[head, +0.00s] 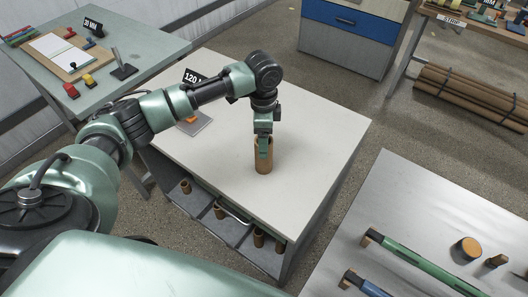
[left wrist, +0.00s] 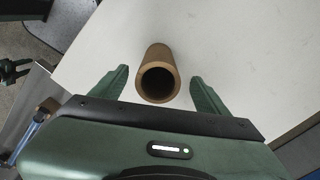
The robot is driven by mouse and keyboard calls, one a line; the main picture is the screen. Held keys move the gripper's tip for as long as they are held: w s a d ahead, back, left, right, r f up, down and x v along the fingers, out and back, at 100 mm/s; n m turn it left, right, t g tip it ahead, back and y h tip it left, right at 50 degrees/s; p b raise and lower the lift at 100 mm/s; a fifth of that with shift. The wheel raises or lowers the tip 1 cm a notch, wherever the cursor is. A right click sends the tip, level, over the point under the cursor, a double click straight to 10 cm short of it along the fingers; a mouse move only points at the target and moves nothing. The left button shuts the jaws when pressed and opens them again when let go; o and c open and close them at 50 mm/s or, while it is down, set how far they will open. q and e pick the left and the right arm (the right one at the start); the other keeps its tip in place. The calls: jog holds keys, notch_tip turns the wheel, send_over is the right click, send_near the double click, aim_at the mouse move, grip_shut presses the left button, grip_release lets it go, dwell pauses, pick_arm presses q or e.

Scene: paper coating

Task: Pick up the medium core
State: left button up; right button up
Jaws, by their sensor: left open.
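A brown cardboard core (head: 264,158) stands upright on the pale top of the workbench. In the left wrist view the hollow core (left wrist: 159,75) shows its open end between the two green fingers. My left gripper (head: 264,143) is over the core from above, with its fingers apart on either side of it. In the left wrist view the gripper (left wrist: 160,90) shows a gap between each finger and the core. My right gripper is not in view. Several more brown cores (head: 258,238) stand in the shelf compartments under the bench top; which size each is, I cannot tell.
The bench top (head: 310,125) is mostly clear around the core. A black "120" sign (head: 194,77) and a small grey device (head: 194,123) are at its back left. A grey table with green and blue tools (head: 430,262) is at the lower right.

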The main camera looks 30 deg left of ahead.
pick_arm(q)
jog(key=p, duration=0.2)
send_over(262, 166)
jog(key=w, duration=0.3)
jog(key=f, duration=0.4)
jog(key=shift+s+a+f, duration=0.15)
jog(key=shift+a+f, duration=0.15)
jog(key=shift+a, duration=0.1)
jog(key=shift+b, duration=0.3)
jog(key=shift+c, duration=0.2)
jog(key=c, duration=1.4)
jog(key=shift+r, duration=0.1)
jog(key=shift+c, duration=0.2)
